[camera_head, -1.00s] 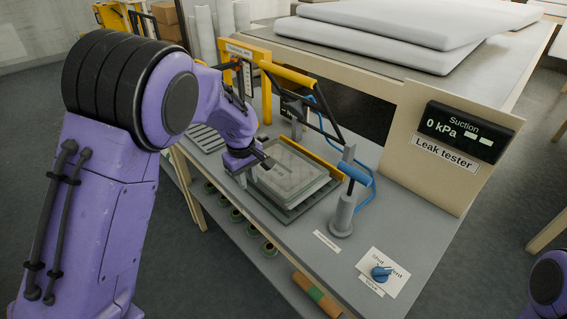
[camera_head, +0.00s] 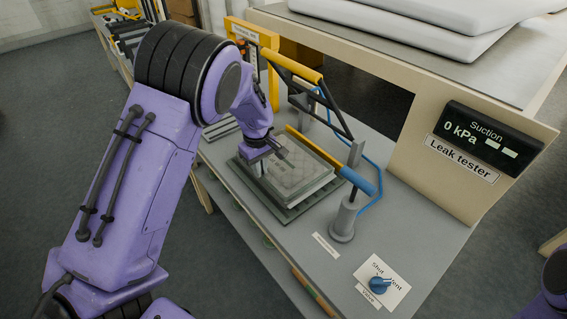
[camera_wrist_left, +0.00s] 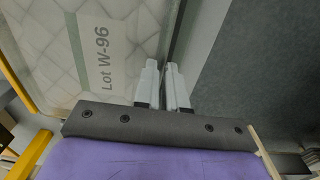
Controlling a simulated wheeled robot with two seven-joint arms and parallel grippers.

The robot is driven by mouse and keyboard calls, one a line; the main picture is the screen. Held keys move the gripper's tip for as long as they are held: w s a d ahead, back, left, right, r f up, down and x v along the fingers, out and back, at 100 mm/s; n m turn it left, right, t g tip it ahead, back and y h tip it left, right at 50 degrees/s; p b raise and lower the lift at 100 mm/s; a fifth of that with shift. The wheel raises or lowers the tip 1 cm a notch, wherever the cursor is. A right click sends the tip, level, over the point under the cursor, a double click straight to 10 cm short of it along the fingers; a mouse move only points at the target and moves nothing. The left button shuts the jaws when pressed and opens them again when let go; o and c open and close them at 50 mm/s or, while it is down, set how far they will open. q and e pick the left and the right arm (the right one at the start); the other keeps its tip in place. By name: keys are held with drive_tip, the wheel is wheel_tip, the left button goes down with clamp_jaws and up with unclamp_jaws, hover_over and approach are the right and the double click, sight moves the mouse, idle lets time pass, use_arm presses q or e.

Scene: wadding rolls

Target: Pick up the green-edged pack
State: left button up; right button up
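A flat, pale quilted pack (camera_head: 305,172) lies on a dark green-grey plate (camera_head: 288,213) on the bench in the head view. My left gripper (camera_head: 268,162) is at the pack's left edge. In the wrist view its two fingers (camera_wrist_left: 163,82) are close together, near the pack's edge line. Whether they pinch the edge is unclear. My right gripper is out of view.
A hinged frame with a yellow bar (camera_head: 290,62) stands raised behind the pack. A grey post with a blue handle (camera_head: 358,180) is to its right. The leak tester panel (camera_head: 475,150) reads 0 kPa. A blue valve knob (camera_head: 379,285) is at the front.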

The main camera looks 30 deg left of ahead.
use_arm(q)
drive_tip(key=shift+s+d+f, duration=0.35)
drive_tip(key=shift+s+f, duration=0.1)
drive_tip(key=shift+f, duration=0.05)
drive_tip(key=shift+w+a+f, duration=0.35)
drive_tip(key=shift+w+f, duration=0.05)
drive_tip(key=shift+w, duration=0.05)
clamp_jaws()
drive_tip(key=shift+d+r, duration=0.2)
drive_tip(key=shift+a, duration=0.1)
drive_tip(key=shift+a+r, duration=0.1)
